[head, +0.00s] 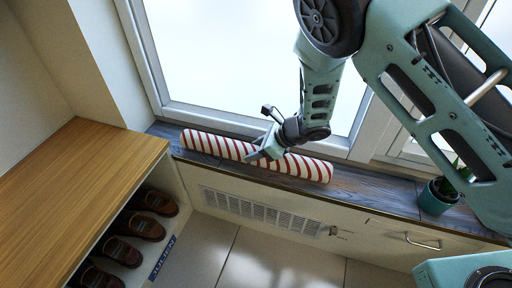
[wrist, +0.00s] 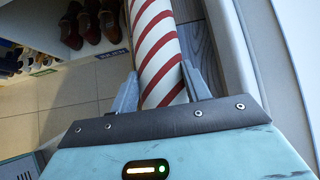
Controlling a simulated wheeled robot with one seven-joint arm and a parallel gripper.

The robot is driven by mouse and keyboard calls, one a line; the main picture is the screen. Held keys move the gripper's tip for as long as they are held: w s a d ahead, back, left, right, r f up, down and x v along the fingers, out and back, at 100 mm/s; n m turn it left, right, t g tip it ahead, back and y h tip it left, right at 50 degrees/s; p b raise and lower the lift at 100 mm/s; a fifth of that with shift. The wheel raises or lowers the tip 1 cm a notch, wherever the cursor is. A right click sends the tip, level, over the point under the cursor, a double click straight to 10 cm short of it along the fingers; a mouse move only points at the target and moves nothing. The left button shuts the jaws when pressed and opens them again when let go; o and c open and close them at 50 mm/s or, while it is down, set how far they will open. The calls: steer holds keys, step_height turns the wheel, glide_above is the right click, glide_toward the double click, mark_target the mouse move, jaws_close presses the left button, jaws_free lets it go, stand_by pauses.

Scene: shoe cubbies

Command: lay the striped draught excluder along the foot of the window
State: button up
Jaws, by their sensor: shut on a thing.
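The striped draught excluder (head: 220,145) is a long white roll with red slanted stripes. In the head view it lies lengthwise over the dark wooden sill (head: 372,188), at the foot of the window (head: 235,50), close to the sill's front edge. My gripper (head: 264,152) is shut across the middle of the roll from above. In the wrist view the draught excluder (wrist: 158,50) runs up between the two grey fingers (wrist: 160,90), one on each side. I cannot tell whether the roll touches the sill along its whole length.
A wooden-topped cubby (head: 70,185) stands at the left, with brown shoes (head: 133,225) inside. A potted plant (head: 436,197) stands on the sill at the right. Below the sill are a vent grille (head: 260,211) and a drawer handle (head: 423,242). Tiled floor (head: 265,255) is clear.

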steer(key=shift+f+b, duration=0.4)
steer(key=shift+f, duration=0.05)
stand_by(0.5)
steer(key=o, duration=1.4)
steer(key=shift+o, duration=0.3)
steer(key=shift+d, duration=0.1)
steer(key=p+v, duration=0.4)
steer(key=v, duration=1.3)
steer(key=shift+p, duration=0.35)
